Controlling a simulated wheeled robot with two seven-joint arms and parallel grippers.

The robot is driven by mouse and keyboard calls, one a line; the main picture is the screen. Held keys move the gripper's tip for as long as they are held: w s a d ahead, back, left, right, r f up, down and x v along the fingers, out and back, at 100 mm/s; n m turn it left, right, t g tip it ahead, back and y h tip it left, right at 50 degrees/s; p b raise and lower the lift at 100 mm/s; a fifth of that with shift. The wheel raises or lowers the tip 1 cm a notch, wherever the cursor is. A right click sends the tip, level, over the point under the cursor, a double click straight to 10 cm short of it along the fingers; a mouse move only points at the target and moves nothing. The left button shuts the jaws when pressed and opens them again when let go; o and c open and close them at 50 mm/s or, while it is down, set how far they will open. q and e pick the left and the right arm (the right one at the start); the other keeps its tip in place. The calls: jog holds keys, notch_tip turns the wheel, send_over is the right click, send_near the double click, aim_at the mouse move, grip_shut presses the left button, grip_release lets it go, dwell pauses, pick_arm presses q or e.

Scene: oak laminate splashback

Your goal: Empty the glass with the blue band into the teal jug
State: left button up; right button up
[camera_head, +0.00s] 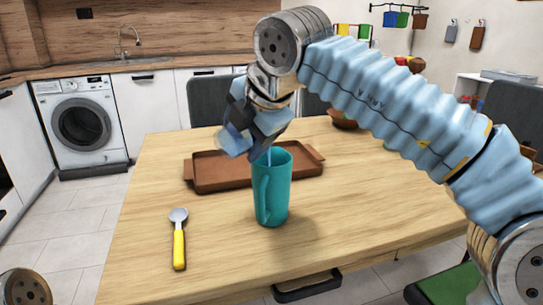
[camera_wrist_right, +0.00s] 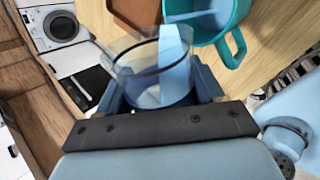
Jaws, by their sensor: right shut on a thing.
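The teal jug (camera_head: 274,190) stands upright on the table, its handle towards the left. My right gripper (camera_head: 250,128) is shut on the glass with the blue band (camera_head: 233,141) and holds it tilted, above and left of the jug's mouth. In the right wrist view my right gripper (camera_wrist_right: 165,95) has its fingers on either side of the clear glass (camera_wrist_right: 135,62). Pale blue liquid shows in the glass, reaching to its rim. The jug (camera_wrist_right: 236,42) is beside the rim there, with pale blue visible inside it. My left gripper is out of view.
A brown tray (camera_head: 215,177) lies behind the jug. A yellow-handled spoon (camera_head: 179,246) lies on the table (camera_head: 140,215) to the left. A brown bowl (camera_head: 341,120) is at the far side. The table's front right is clear.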

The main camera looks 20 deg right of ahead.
jog(key=shift+w+d+r+m+g+y+p, duration=0.1)
jog(key=shift+d+r+m+g+y+p, duration=0.1)
jog(key=shift+r+m+g+y+p, duration=0.3)
dwell(0.8)
jog(key=shift+f, duration=0.2)
dwell(0.3)
